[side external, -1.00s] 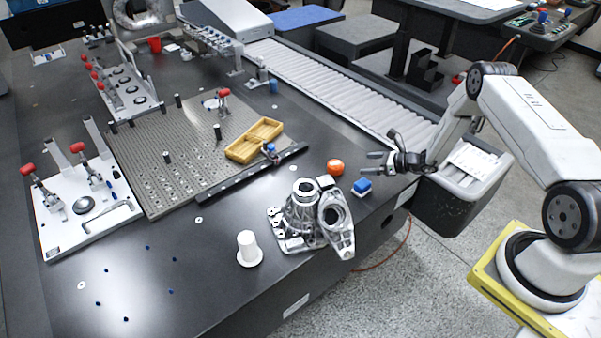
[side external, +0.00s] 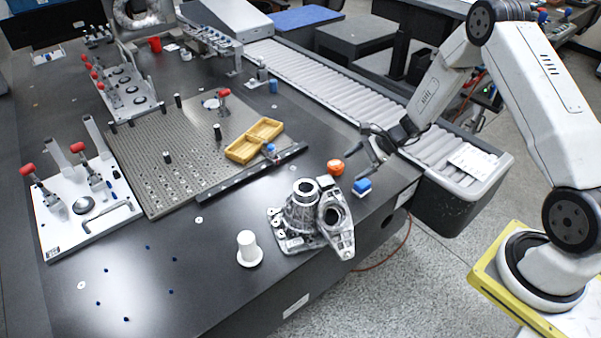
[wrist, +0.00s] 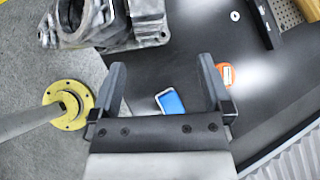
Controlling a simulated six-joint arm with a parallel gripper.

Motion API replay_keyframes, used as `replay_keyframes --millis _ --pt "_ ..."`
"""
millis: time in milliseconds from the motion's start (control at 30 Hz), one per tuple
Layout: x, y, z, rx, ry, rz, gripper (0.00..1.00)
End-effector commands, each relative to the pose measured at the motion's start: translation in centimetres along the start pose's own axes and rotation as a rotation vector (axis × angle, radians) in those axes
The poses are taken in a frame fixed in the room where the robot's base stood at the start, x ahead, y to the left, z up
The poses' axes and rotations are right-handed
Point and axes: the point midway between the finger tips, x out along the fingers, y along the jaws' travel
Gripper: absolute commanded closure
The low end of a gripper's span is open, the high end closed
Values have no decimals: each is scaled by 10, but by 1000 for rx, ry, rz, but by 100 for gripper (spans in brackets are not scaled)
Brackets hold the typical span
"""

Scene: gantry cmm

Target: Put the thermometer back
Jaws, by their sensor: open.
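No object is clearly recognisable as a thermometer. A small blue-and-white block (side external: 362,186) lies on the dark table near its right edge. It also shows in the wrist view (wrist: 171,102), between and beyond my fingers. An orange round object (side external: 335,167) with a pale label sits just left of it, and in the wrist view (wrist: 226,73) it is partly behind the right finger. My gripper (side external: 370,150) is open and empty, tilted down above the block; in the wrist view its fingers (wrist: 163,80) stand wide apart.
A grey metal casting (side external: 303,215) stands close left of the block, with a white stepped cylinder (side external: 248,250) beyond. A yellow divided tray (side external: 255,140) lies on the perforated plate (side external: 150,160). A roller conveyor (side external: 330,90) runs along the table's right side. The front-left table has free room.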

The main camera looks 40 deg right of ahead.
Motion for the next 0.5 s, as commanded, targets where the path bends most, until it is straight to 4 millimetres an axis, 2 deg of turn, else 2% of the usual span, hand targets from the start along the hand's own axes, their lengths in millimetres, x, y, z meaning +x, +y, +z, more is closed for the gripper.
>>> replay_keyframes --millis 33,200,500 --pt "-4 6 14 -66 24 41 0" --pt "-17 33 48 -294 112 182 0" --pt "-48 79 94 -726 255 395 0"
